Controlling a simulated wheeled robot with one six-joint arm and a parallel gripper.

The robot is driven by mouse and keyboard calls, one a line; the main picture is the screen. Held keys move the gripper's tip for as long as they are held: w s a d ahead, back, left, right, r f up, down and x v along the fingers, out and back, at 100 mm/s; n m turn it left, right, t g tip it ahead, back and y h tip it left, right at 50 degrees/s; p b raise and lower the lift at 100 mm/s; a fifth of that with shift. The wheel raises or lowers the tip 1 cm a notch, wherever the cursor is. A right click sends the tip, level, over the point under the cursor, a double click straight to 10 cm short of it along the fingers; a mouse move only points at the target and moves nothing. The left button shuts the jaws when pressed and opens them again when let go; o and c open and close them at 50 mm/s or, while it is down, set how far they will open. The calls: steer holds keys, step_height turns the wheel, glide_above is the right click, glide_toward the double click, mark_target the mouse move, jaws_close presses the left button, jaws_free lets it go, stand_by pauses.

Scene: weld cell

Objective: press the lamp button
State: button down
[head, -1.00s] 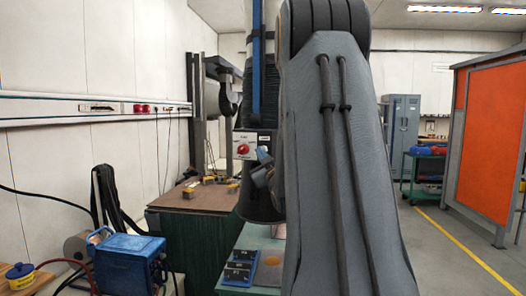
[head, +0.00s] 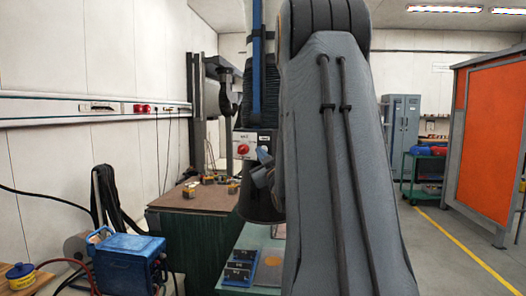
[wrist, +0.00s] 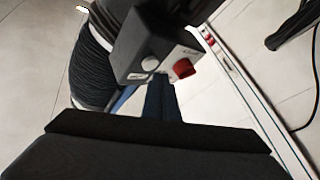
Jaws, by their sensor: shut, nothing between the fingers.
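A control box (head: 245,145) with a pale front and a red knob (head: 243,149) hangs on the column in the head view. In the wrist view the box (wrist: 135,48) shows tilted, with a round whitish button (wrist: 150,63) beside the red knob (wrist: 184,69). Which of these is the lamp button I cannot read from the labels. My gripper (wrist: 160,84) is shut and empty, its tips close below the box face near the whitish button. Whether they touch it I cannot tell. In the head view my arm hides most of the gripper.
A brown-topped bench (head: 190,197) with small parts stands behind, left of the column. A green table (head: 255,240) with dark blocks is below the box. A blue machine (head: 130,262) stands at lower left. An orange screen (head: 497,140) is at right, with open floor before it.

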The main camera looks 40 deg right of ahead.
steer(key=shift+w+d, duration=0.15)
steer(key=shift+d, duration=0.25)
steer(key=shift+w+d+b, duration=0.1)
steer(key=shift+d+b, duration=0.1)
steer(key=shift+b, duration=0.1)
stand_by(0.5)
steer(key=shift+s+a, duration=0.3)
steer(key=shift+a, duration=0.35)
steer(key=s+a+b, duration=0.1)
steer(key=s+a, duration=0.1)
steer(key=a, duration=0.3)
steer(key=shift+s+a+b, duration=0.2)
steer(key=shift+a+b, duration=0.05)
steer(key=shift+b, duration=0.1)
stand_by(0.5)
